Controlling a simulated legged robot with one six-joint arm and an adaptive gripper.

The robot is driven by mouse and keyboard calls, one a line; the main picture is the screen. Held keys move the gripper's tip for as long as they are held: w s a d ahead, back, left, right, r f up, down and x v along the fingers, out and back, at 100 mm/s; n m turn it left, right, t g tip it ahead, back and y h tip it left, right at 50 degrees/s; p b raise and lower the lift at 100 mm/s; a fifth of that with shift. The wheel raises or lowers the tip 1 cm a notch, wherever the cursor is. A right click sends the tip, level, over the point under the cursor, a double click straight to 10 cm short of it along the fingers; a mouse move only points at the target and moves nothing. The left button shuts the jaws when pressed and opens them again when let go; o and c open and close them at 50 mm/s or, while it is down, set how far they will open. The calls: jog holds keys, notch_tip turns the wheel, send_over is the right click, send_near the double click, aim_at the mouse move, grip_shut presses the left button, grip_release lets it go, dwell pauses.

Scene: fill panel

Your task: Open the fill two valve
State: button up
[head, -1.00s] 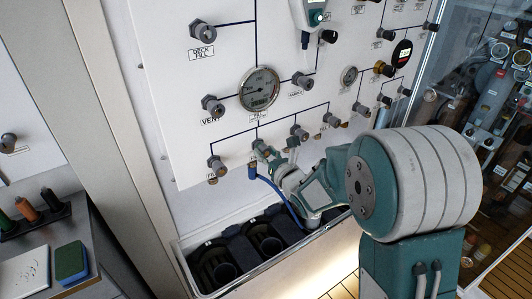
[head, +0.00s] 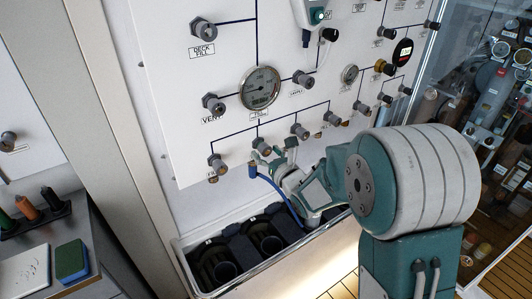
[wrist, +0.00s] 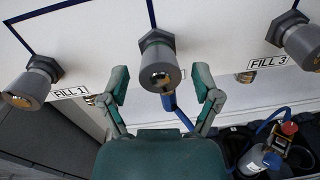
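The fill two valve is a round grey knob (wrist: 160,62) on the white panel, in the upper middle of the wrist view, between the FILL 1 and FILL 3 labels. Its own label is hidden. In the head view the knob (head: 260,146) is partly covered by my fingers. My gripper (wrist: 161,86) is open, one teal finger left and one right of the knob, with visible gaps on both sides. It also shows in the head view (head: 276,156) close to the panel's lower edge. Nothing is held.
The fill 1 knob (wrist: 32,82) and fill 3 knob (wrist: 299,42) flank the valve. A blue hose (head: 278,190) hangs below it. A tray with dark containers (head: 182,254) lies beneath the panel. A gauge (head: 260,88) sits above.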

jog(key=v, duration=1.2)
jog(key=shift+f, duration=0.1)
